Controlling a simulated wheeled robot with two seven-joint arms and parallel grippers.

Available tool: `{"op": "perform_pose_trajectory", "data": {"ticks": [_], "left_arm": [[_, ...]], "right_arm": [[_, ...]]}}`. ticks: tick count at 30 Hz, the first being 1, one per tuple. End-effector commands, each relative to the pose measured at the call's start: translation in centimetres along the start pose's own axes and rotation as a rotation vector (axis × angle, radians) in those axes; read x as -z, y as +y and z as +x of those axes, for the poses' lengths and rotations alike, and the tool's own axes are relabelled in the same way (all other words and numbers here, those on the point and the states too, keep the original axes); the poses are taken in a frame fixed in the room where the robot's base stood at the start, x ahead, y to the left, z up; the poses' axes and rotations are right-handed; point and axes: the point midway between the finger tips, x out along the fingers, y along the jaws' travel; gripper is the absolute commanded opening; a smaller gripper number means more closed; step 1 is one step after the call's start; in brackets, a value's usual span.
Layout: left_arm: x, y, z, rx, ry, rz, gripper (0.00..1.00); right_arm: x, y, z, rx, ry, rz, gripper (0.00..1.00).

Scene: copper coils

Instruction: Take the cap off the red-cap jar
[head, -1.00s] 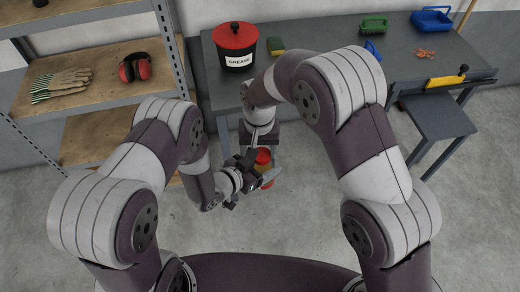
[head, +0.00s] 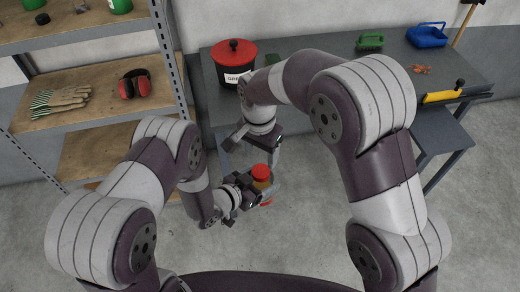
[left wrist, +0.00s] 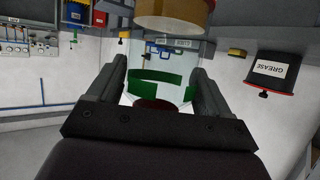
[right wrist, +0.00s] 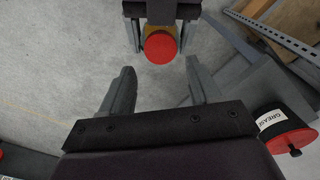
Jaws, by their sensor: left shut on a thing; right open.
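In the head view, my left gripper (head: 262,192) is shut on the jar (left wrist: 165,62), a clear body with a green band that shows between its fingers in the left wrist view. The red cap (head: 261,171) is on top, with a tan band under it. In the right wrist view, the red cap (right wrist: 160,47) faces the camera, beyond the fingertips. My right gripper (right wrist: 162,88) is open and empty, its fingers apart and not touching the cap. In the head view, my right gripper (head: 250,148) is just above the cap. The left gripper's fingers hide part of the jar.
A black grease pot (head: 235,72) with a red lid stands on the grey bench (head: 310,60) behind. Shelves (head: 110,55) with gloves (head: 60,102) and red earmuffs (head: 134,84) stand at left. A grey stool (head: 440,138) is at right. Bare floor lies below the grippers.

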Motion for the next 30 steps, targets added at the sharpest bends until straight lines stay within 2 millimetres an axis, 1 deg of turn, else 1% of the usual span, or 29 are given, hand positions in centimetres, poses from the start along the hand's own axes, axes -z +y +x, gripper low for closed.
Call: {"op": "perform_pose_trajectory", "data": {"ticks": [3, 6, 9, 13, 20, 21, 23, 24, 25, 30], "left_arm": [[0.0, 0.0, 0.0, 0.001, 0.001, 0.000, 0.00], [0.0, 0.0, 0.0, 0.001, 0.001, 0.000, 0.00], [0.0, 0.0, 0.0, 0.001, 0.001, 0.000, 0.00], [0.0, 0.0, 0.0, 0.001, 0.001, 0.000, 0.00], [0.0, 0.0, 0.0, 0.001, 0.001, 0.000, 0.00], [0.0, 0.0, 0.0, 0.001, 0.001, 0.000, 0.00], [0.0, 0.0, 0.0, 0.001, 0.001, 0.000, 0.00], [0.0, -0.1, 0.0, 0.001, 0.001, 0.000, 0.00], [0.0, -0.1, 0.0, 0.002, 0.001, -0.001, 0.00], [0.0, -0.1, 0.0, 0.003, 0.001, -0.001, 0.00]], "right_arm": [[-0.1, 0.1, 2.5, -0.005, -0.003, 0.001, 0.62], [0.0, 0.1, 4.4, -0.004, -0.002, 0.000, 0.62], [0.0, 0.1, 5.8, -0.003, -0.002, 0.000, 0.62], [0.0, 0.1, 6.8, -0.002, -0.001, -0.001, 0.62], [0.0, 0.1, 7.0, -0.001, -0.001, -0.001, 0.62], [0.0, 0.1, 7.0, -0.001, -0.001, -0.002, 0.55], [0.0, 0.1, 7.0, -0.001, -0.001, -0.002, 0.36], [0.0, 0.1, 7.0, -0.002, -0.001, -0.002, 0.23], [0.0, 0.1, 7.0, -0.002, -0.001, -0.002, 0.15], [0.0, 0.1, 7.0, -0.003, -0.002, -0.016, 0.15]]}}
